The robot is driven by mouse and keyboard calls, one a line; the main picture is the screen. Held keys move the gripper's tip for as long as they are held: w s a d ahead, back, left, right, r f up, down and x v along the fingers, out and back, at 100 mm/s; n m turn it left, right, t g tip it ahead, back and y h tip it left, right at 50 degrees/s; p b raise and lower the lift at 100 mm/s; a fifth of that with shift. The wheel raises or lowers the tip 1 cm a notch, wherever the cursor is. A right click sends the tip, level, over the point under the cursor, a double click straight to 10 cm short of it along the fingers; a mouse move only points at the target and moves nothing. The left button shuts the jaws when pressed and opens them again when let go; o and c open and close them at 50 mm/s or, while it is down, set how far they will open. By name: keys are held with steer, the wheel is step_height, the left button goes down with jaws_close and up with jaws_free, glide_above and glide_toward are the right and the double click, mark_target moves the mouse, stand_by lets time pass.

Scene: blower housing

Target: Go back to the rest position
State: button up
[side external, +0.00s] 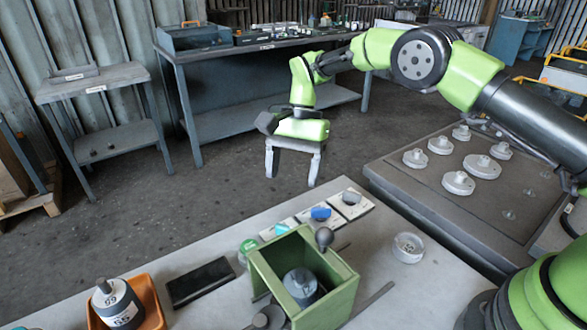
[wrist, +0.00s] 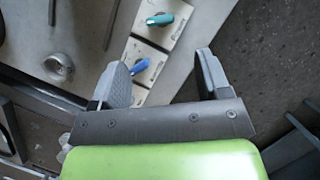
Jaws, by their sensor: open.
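My gripper (side external: 292,172) hangs above the floor side of the workbench (side external: 385,285), beyond its far edge. Its two grey fingers point down and stand wide apart with nothing between them. The wrist view also shows my gripper (wrist: 158,75) open and empty. The green blower housing (side external: 345,290) sits on the bench, well apart from the gripper. A grey cylinder (side external: 300,283) stands inside it, its lower part hidden by the housing wall.
Pale plates with a blue knob (side external: 320,213) and a teal knob (side external: 281,228) line the bench's far edge. A black block (side external: 201,282) and round white part (side external: 408,248) lie nearby. Floor (side external: 235,185) is clear.

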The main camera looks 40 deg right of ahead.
steer(key=s+d+r+n+t, duration=0.2)
steer(key=s+r+t, duration=0.15)
steer(key=r, duration=0.55)
steer(key=s+d+r+n+t, duration=0.15)
steer(key=s+r, duration=0.35)
steer(key=r, duration=0.5)
steer(key=s+d+n+t+h, duration=0.1)
steer(key=s+d+t, duration=0.1)
steer(key=s, duration=0.6)
steer(key=s+d+n+t, duration=0.2)
steer(key=s+t, duration=0.1)
steer(key=s, duration=0.6)
steer(key=shift+s+r+h, duration=0.15)
steer(key=shift+r+h, duration=0.25)
steer(key=shift+d, duration=0.1)
